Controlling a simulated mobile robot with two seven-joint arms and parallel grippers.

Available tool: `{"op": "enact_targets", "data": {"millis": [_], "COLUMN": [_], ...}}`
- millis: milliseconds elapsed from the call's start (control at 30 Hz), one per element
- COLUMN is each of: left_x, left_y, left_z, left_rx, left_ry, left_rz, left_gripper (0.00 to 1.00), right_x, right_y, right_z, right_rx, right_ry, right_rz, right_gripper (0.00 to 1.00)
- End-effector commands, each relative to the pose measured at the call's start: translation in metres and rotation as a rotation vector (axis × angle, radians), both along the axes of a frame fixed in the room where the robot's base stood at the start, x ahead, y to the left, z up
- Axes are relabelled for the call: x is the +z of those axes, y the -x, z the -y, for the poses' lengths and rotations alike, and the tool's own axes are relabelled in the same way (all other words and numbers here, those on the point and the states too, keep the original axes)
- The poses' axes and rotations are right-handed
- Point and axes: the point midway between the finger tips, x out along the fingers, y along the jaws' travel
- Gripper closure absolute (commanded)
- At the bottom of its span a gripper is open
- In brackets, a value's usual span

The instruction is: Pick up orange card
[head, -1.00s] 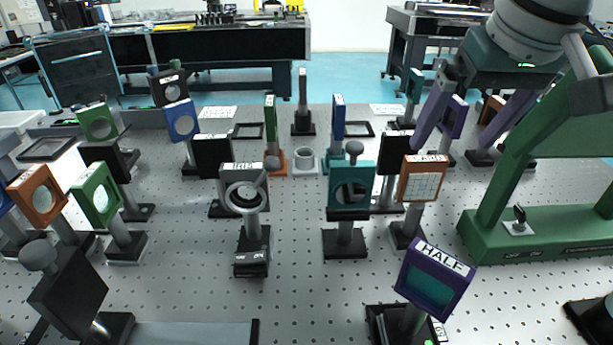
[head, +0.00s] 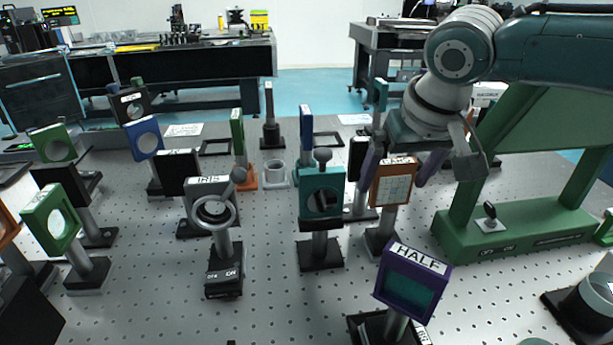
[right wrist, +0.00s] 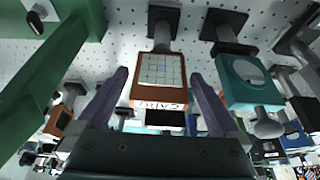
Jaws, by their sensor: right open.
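The orange card (head: 393,188) is an orange-framed plate with a pale grid face and a label on top. It stands upright on a post with a dark base, right of centre in the head view. My right gripper (head: 398,174) is open, with one purple finger on each side of the card's upper part. In the right wrist view the card (right wrist: 160,78) lies between the two spread fingers (right wrist: 156,102), with a visible gap on both sides. My left gripper is not in view.
A teal mount (head: 321,190) stands close on the card's left. The purple HALF mount (head: 411,282) stands in front. A large green frame (head: 463,224) stands to the right. An iris mount (head: 214,211) and several other mounts crowd the left of the perforated table.

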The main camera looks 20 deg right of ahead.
Motion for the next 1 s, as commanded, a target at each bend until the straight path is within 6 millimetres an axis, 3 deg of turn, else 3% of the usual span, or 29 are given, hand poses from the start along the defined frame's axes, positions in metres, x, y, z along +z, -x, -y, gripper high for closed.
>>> {"op": "enact_targets", "data": {"millis": [133,1000], "left_x": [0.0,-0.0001], "left_y": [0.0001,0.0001], "left_z": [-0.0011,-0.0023], "left_rx": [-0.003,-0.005], "left_ry": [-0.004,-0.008], "left_rz": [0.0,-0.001], "left_gripper": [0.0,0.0], "right_x": [0.0005,0.0006], "right_y": [0.0,0.0002], "right_z": [-0.0002,-0.0002], "right_rx": [0.0,0.0], "right_ry": [0.0,0.0], "right_rz": [0.0,-0.001], "right_gripper": [0.02,1.0]}}
